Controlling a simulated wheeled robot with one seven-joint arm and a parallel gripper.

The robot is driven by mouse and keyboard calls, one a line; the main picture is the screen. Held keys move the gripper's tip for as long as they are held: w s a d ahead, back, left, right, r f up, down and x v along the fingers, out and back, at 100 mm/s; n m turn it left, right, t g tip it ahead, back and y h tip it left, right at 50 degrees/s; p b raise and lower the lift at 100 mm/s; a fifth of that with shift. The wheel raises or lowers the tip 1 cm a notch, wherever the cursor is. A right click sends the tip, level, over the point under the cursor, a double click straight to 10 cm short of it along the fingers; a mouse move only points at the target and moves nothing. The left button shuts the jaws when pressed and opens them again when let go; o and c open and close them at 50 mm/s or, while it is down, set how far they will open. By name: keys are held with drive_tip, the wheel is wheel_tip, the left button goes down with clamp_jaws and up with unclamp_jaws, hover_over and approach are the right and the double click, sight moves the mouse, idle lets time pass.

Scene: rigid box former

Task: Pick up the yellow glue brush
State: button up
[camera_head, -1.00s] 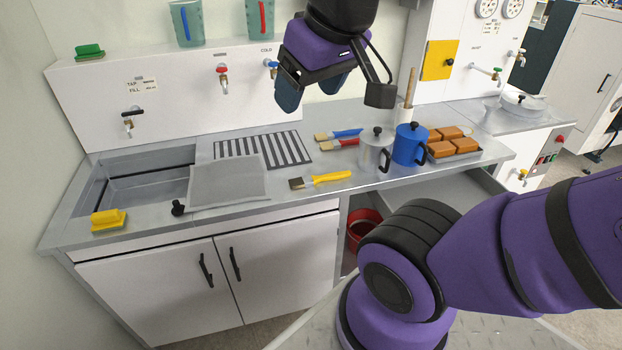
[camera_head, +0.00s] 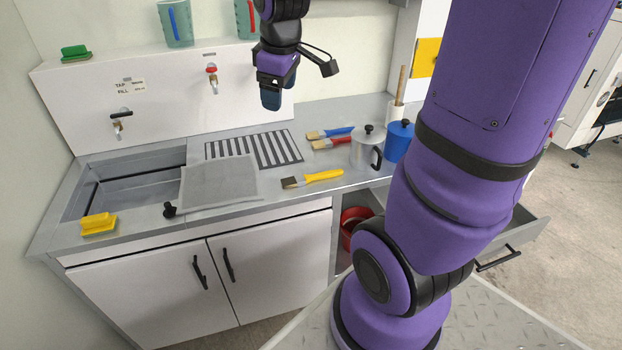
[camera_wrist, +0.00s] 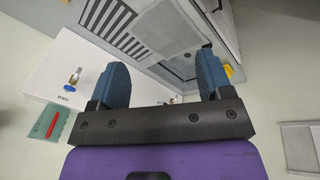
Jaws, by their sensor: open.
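The yellow glue brush (camera_head: 318,178) lies flat on the metal counter, near its front edge. It has a yellow handle to the right and dark bristles to the left. My gripper (camera_head: 271,104) hangs above the back of the counter, over the striped rack, well apart from the brush. In the wrist view the two blue fingers of my gripper (camera_wrist: 162,85) are spread with nothing between them. I do not see the glue brush in the wrist view.
Blue-handled (camera_head: 330,133) and red-handled (camera_head: 333,143) brushes lie behind the yellow one. A silver pot (camera_head: 366,150) and a blue pot (camera_head: 398,142) stand to its right. A grey mesh sheet (camera_head: 218,184) and a sink (camera_head: 130,190) are to the left.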

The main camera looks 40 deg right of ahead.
drive_tip(key=w+d+f+n+g, duration=0.1)
drive_tip(key=w+d+f+n, duration=0.1)
drive_tip(key=w+d+f, duration=0.3)
drive_tip(key=w+d+f+n, duration=0.1)
drive_tip(key=d+f+n, duration=0.15)
drive_tip(key=f, duration=0.35)
drive_tip(key=n+g+y, duration=0.1)
drive_tip(key=n+g, duration=0.1)
drive_tip(key=n, duration=0.1)
hover_over(311, 176)
wheel_tip(311, 176, down, 14)
drive_tip(key=shift+m, duration=0.25)
wheel_tip(311, 176, down, 11)
drive_tip(key=shift+r, duration=0.2)
drive_tip(key=c, duration=1.1)
drive_tip(key=shift+r, duration=0.1)
